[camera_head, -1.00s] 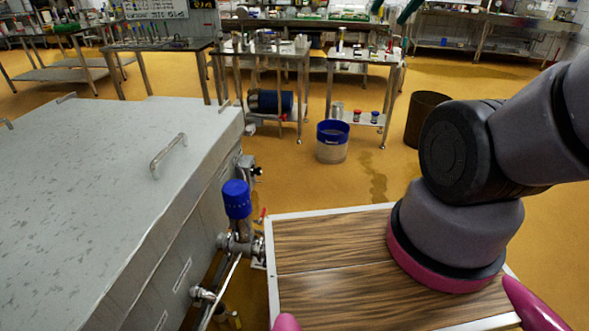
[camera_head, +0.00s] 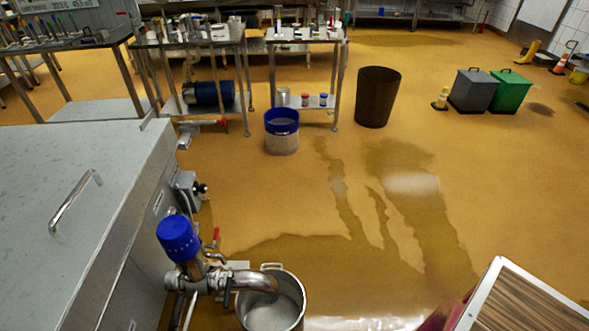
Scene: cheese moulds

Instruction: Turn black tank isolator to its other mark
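The black isolator knob (camera_head: 201,188) is small in view. It sits on a grey box (camera_head: 186,190) fixed to the right side wall of the steel tank (camera_head: 95,190). Its marks and the way it points are too small to read. My gripper is out of view, and no arm link shows near the knob.
A blue-capped valve (camera_head: 180,240) with a pipe stands nearer on the tank's side, above a steel pot (camera_head: 272,305). A red-handled valve (camera_head: 205,127) is at the tank's far end. A blue-rimmed bucket (camera_head: 282,133) and brown bin (camera_head: 377,97) stand beyond open wet floor.

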